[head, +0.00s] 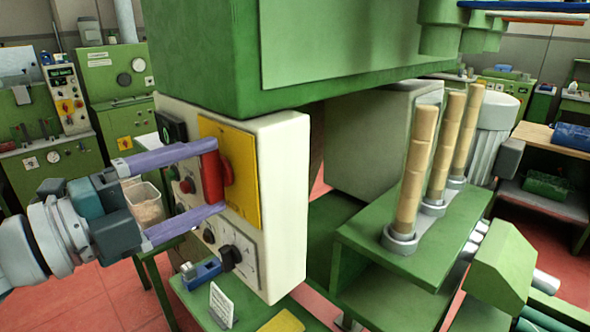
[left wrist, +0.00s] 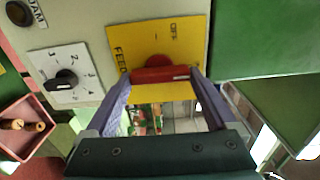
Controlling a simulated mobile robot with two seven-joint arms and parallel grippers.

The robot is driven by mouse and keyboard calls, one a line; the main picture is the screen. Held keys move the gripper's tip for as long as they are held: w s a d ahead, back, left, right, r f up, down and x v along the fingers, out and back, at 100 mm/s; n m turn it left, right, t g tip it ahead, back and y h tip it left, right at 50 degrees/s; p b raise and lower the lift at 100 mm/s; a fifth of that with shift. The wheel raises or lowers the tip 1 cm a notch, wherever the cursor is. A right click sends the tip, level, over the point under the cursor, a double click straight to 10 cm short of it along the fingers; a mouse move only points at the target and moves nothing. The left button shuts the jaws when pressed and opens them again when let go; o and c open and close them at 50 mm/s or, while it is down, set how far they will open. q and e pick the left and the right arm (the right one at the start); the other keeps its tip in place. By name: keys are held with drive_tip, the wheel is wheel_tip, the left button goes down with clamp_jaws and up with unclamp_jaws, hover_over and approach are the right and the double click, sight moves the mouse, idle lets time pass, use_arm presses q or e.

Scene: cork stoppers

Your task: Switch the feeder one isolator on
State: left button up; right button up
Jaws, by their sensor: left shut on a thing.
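The feeder one isolator is a red handle (head: 212,176) on a yellow plate (head: 240,150), on the front of a white control box. My left gripper (head: 213,177) is shut on it, with one purple finger at its upper end and the other at its lower end. The handle stands about upright in the head view. In the left wrist view the red handle (left wrist: 160,74) lies across between both fingertips. The yellow plate (left wrist: 135,48) there shows "FEED" and "OFF" lettering, partly covered. I cannot read which mark the handle points to. My right gripper is in neither view.
A black rotary knob (head: 230,257) on a white dial sits below the plate. Push buttons (head: 187,186) are left of it. A small shelf with a blue item (head: 200,272) and a white card (head: 221,304) lies below. Cork stacks (head: 416,170) stand at right.

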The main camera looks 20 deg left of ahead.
use_arm(q)
drive_tip(key=o, duration=1.1)
drive_tip(key=shift+c, duration=0.2)
drive_tip(key=shift+s+a+f, duration=0.1)
drive_tip(key=shift+s+a, duration=0.1)
drive_tip(key=shift+s, duration=0.25)
drive_tip(key=b+v, duration=0.2)
drive_tip(key=v, duration=0.7)
drive_tip(key=shift+b, duration=0.3)
